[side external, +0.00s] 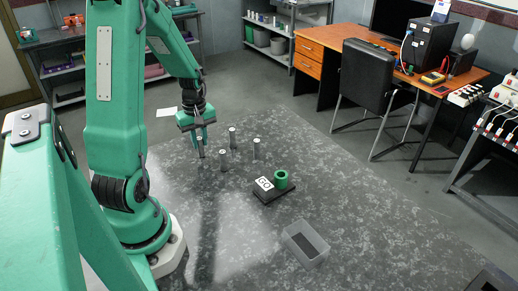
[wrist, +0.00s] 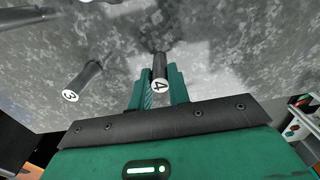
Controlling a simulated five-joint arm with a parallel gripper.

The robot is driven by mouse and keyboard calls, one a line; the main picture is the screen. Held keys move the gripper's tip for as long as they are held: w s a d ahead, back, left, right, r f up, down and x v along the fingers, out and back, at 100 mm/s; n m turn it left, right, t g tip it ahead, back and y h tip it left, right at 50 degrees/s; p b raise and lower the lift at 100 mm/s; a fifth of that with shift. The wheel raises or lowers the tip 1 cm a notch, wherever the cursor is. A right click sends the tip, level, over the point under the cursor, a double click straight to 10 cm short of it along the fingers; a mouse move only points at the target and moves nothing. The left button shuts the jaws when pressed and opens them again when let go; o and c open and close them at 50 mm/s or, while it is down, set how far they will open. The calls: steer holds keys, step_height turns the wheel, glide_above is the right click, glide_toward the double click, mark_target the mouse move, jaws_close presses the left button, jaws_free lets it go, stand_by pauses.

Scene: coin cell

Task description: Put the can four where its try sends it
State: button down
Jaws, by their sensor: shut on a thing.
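My gripper (side external: 198,133) is over the far left part of the speckled table, pointing down. In the wrist view its green fingers (wrist: 159,82) are shut on can four (wrist: 159,72), a slim dark grey cylinder with a white end marked 4. Can four also shows in the side view (side external: 200,150), below the fingers; I cannot tell whether it touches the table. A black tester base with a white GO panel (side external: 264,184) and a green ring-like socket (side external: 281,179) stands near the table's middle. A clear, grey-floored bin (side external: 305,243) stands in front of it.
Can three (wrist: 82,82) stands left of my gripper in the wrist view. In the side view, three upright cans stand to the right of the held one: a near one (side external: 223,158), a far one (side external: 232,138) and a right one (side external: 256,149). The table right of the tester is clear.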

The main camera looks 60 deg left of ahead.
mark_target(200, 139)
steer(key=shift+f, duration=0.1)
steer(key=c, duration=1.3)
jaws_free()
step_height(200, 139, up, 12)
steer(key=shift+r, duration=0.15)
steer(key=shift+d, duration=0.1)
